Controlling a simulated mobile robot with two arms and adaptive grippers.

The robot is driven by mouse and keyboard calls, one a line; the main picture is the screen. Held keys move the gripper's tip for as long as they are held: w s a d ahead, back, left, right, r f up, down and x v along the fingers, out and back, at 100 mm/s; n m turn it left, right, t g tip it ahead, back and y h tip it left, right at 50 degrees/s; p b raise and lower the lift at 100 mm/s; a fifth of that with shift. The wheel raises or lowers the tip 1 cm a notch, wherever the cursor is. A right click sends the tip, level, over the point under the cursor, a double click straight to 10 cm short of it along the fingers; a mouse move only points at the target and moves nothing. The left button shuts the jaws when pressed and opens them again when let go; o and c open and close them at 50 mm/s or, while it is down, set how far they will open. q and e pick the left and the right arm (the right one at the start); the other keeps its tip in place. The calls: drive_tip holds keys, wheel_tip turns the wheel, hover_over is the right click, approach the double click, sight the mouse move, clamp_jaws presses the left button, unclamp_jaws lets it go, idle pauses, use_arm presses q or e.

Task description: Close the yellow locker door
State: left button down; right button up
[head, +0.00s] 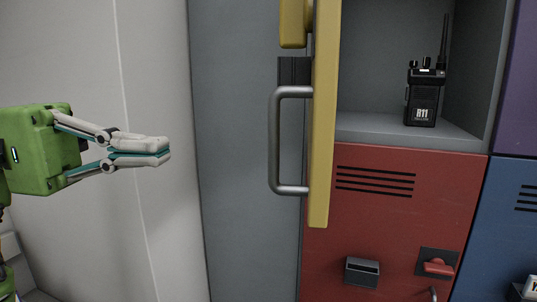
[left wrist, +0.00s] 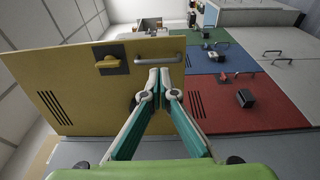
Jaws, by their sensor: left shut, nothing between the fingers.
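The yellow locker door (head: 322,130) stands swung open, seen almost edge-on in the head view. Its grey bar handle (head: 275,140) faces left. In the left wrist view the yellow door (left wrist: 85,85) shows its face, with a yellow latch (left wrist: 111,63) and the handle (left wrist: 160,59). My left gripper (head: 168,152) is shut and empty, left of the door and apart from it in the head view. In the left wrist view the fingertips (left wrist: 158,68) appear just below the handle; whether they touch the door cannot be told there. My right gripper is not in view.
Behind the door, the open compartment (head: 375,128) holds a black radio (head: 424,95) marked R11. A red locker (head: 400,215) is below, with a blue locker (head: 510,220) to its right. A pale wall (head: 90,60) stands on the left.

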sight(278, 159)
use_arm(q)
drive_tip(key=shift+s+d+f+p, duration=0.1)
drive_tip(key=shift+s+d+p, duration=0.15)
drive_tip(key=shift+d+p, duration=1.5)
drive_tip(key=shift+s+d+r+p, duration=0.1)
drive_tip(key=shift+s+d+p, duration=0.4)
drive_tip(key=shift+d, duration=2.4)
drive_tip(key=shift+s+d+f+p, duration=0.1)
drive_tip(key=shift+d+p, duration=1.3)
drive_tip(key=shift+d, duration=0.9)
